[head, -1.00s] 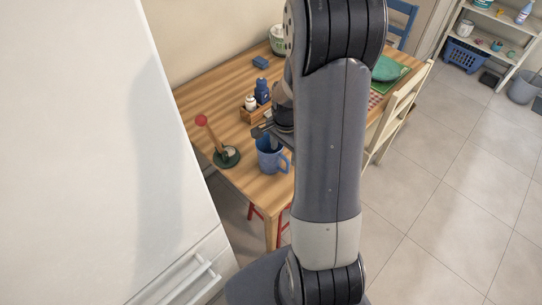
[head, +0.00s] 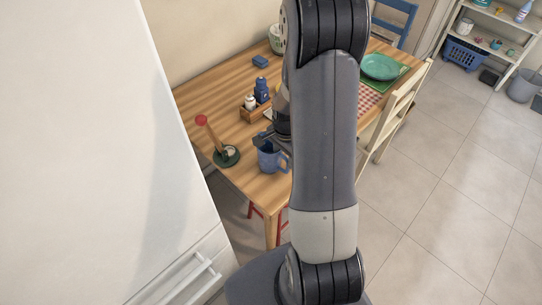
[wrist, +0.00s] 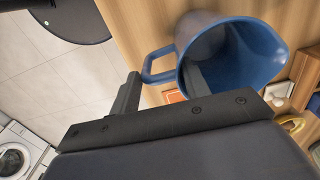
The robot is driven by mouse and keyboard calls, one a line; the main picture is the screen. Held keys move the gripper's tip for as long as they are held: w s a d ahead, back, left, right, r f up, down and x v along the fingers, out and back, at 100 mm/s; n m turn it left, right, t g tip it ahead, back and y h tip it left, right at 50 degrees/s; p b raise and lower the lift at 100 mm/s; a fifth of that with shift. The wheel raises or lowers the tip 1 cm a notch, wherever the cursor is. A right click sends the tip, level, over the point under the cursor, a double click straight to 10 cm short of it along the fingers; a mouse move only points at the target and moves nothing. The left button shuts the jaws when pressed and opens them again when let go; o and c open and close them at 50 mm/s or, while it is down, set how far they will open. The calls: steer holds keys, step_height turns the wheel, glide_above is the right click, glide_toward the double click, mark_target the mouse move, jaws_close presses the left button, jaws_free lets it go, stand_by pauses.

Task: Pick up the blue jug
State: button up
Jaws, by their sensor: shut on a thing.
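The blue jug (head: 268,159) stands upright near the front corner of the wooden table in the head view. In the wrist view its open mouth and handle show, and the jug (wrist: 255,50) fills the upper right. My gripper (head: 266,139) is at the jug's rim. In the wrist view my gripper (wrist: 163,88) is shut on the jug, with one finger inside the mouth and the other outside, by the handle. The jug looks to be still on the table. My arm hides part of the scene to its right.
A red-knobbed wooden stick on a green base (head: 227,156) stands left of the jug. A wooden caddy (head: 254,113) with bottles is behind it. A green plate (head: 380,67) and a cream chair (head: 396,115) are at right. A white cabinet (head: 90,130) fills the left.

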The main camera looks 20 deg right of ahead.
jaws_close()
steer(key=shift+r, duration=0.1)
stand_by(0.3)
